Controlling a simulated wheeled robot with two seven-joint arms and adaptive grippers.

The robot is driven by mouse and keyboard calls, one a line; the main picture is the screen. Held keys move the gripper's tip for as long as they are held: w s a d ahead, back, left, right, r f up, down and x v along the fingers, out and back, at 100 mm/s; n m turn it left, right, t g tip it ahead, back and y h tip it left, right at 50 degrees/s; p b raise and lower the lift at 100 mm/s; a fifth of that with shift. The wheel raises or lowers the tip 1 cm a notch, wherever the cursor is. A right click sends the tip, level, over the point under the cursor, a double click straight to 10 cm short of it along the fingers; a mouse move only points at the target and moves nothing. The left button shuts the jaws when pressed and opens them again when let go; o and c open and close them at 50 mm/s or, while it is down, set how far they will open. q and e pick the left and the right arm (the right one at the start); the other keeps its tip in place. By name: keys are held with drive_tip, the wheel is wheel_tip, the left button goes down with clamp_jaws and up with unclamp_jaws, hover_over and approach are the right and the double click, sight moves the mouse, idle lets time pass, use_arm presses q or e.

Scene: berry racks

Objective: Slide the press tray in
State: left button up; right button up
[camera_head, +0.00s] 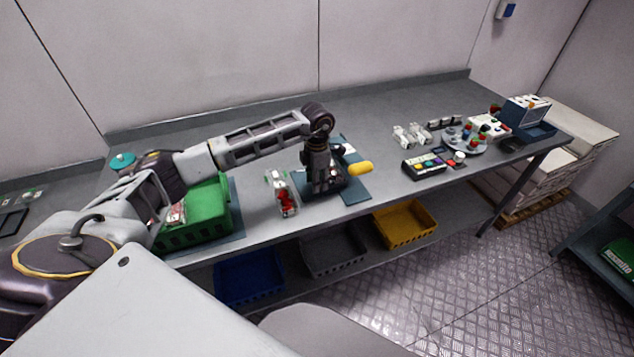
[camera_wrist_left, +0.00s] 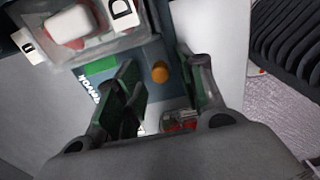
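My left gripper (camera_head: 322,188) points down over a dark press (camera_head: 352,170) with a yellow handle (camera_head: 361,168) on the table. The press tray cannot be told apart in the head view, where my gripper hides part of the press. In the left wrist view the two fingers (camera_wrist_left: 162,90) are apart, and an orange-brown round knob (camera_wrist_left: 160,72) shows between them. I cannot tell whether the knob belongs to the tray or whether a finger touches it. Something red in a clear holder (camera_wrist_left: 180,122) shows below the knob. My right gripper is not in view.
A clear punnet with red contents (camera_head: 284,198) stands left of the press, then a green crate (camera_head: 215,222). A button panel (camera_head: 432,166) and a round stand (camera_head: 464,142) are to the right. Blue, grey and yellow bins (camera_head: 405,225) sit below. The table behind the press is clear.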

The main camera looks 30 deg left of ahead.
use_arm(q)
wheel_tip(320, 180, up, 11)
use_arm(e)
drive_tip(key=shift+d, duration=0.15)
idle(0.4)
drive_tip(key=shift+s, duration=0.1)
